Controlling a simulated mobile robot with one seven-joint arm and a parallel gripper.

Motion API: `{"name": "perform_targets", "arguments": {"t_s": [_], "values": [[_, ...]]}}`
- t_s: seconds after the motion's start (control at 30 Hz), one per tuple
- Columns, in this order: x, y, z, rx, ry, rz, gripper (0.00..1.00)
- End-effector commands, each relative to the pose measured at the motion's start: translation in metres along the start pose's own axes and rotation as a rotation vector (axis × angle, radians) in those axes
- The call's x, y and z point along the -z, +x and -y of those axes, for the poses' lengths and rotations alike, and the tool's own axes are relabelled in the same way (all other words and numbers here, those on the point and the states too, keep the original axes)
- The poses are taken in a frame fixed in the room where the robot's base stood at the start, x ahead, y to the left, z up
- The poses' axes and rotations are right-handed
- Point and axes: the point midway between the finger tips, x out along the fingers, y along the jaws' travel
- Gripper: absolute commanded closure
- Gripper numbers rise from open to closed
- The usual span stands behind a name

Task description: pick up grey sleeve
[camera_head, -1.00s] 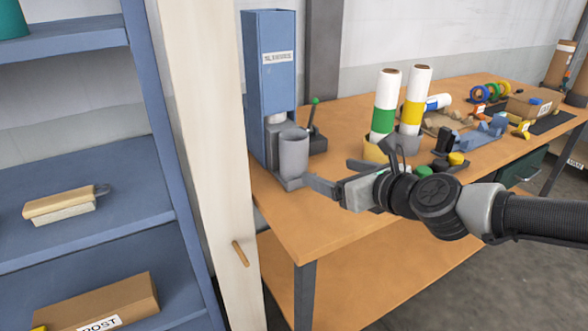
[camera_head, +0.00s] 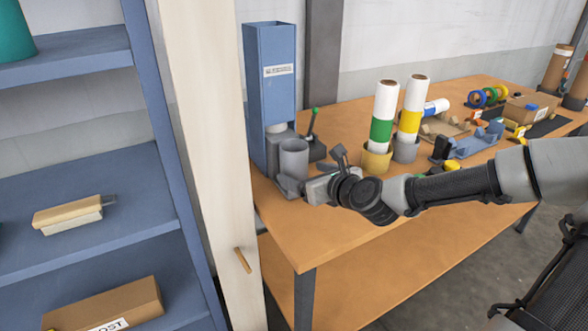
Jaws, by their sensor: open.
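The grey sleeve (camera_head: 294,158) is an upright, open-topped cylinder at the foot of a tall blue dispenser (camera_head: 269,100) on the left end of the workbench. My gripper (camera_head: 291,186) is open, low at the sleeve's near right side, with its jaws pointing left toward the sleeve's lower part. The lower end of the sleeve is partly hidden by my gripper. I cannot tell whether the jaws are around the sleeve or touching it.
White rolls with green and yellow bands (camera_head: 384,115) stand in a yellow and a grey cup right of my gripper. A small lever with a green knob (camera_head: 315,111) stands behind the sleeve. A pale post (camera_head: 205,150) and blue shelf (camera_head: 90,200) are left. The bench front (camera_head: 330,230) is clear.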

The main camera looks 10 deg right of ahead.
Motion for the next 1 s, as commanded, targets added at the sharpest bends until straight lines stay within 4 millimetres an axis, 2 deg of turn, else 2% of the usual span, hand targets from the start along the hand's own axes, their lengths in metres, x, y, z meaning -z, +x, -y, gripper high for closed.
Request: {"name": "perform_targets", "arguments": {"t_s": [0.33, 0.43, 0.67, 0.93, 1.0], "values": [[-0.001, 0.045, -0.006, -0.002, -0.002, -0.001, 0.2], [-0.002, 0.052, -0.006, -0.001, -0.001, -0.001, 0.2], [-0.003, 0.052, -0.005, 0.0, 0.0, -0.001, 0.2], [-0.003, 0.052, -0.005, 0.0, 0.0, -0.001, 0.64], [-0.003, 0.052, -0.005, 0.0, 0.0, -0.001, 0.64]]}}
